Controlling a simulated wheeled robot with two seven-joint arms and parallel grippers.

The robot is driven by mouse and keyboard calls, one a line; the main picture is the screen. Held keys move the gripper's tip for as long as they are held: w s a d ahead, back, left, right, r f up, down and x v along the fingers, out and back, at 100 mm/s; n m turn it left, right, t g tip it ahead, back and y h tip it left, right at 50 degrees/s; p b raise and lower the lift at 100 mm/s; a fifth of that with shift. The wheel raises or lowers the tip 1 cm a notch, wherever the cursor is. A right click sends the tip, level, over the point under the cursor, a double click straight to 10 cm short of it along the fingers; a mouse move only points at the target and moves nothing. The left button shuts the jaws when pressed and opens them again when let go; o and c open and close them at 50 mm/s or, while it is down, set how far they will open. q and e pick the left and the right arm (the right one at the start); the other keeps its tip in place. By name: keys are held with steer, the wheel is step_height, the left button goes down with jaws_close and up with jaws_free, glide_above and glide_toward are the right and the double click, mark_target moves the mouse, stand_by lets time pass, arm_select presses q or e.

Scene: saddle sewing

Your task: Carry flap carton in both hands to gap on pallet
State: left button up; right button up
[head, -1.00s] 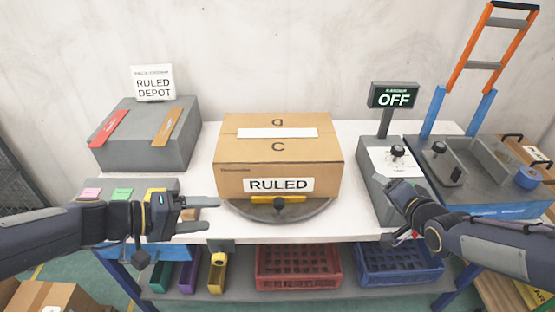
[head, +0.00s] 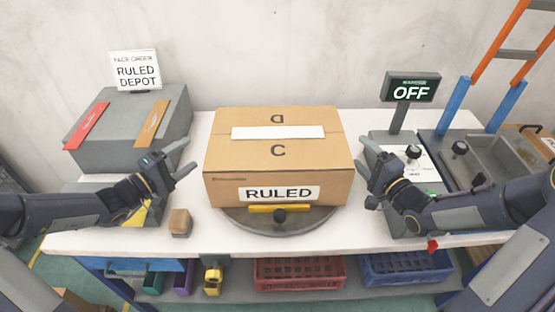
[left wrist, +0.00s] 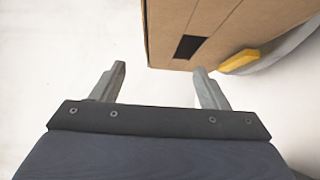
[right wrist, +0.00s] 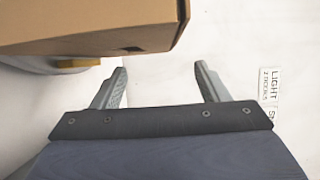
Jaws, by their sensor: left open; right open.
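The flap carton (head: 278,162) is a closed brown box labelled RULED, with a white strip across its top. It sits on a round grey turntable (head: 235,218) on the white table. My left gripper (head: 182,158) is open and empty, apart from the carton's left side. In the left wrist view the carton (left wrist: 205,25) shows a dark slot beyond the fingers (left wrist: 160,85). My right gripper (head: 366,172) is open and empty, just off the carton's right side. In the right wrist view the carton (right wrist: 90,25) is at upper left of the fingers (right wrist: 160,83). No pallet gap is visible.
A grey block (head: 130,135) with red and brown strips stands at left under a RULED DEPOT sign (head: 136,70). A small wooden block (head: 180,221) lies left of the turntable. An OFF display (head: 410,90) and control box stand at right. Crates (head: 300,272) sit on the lower shelf.

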arm_select(q)
steer(key=x, duration=0.8)
arm_select(e)
steer(key=x, duration=0.8)
arm_select(q)
steer(key=shift+s, duration=0.1)
steer(key=c, duration=1.3)
arm_select(e)
steer(key=shift+d, duration=0.1)
steer(key=c, duration=1.3)
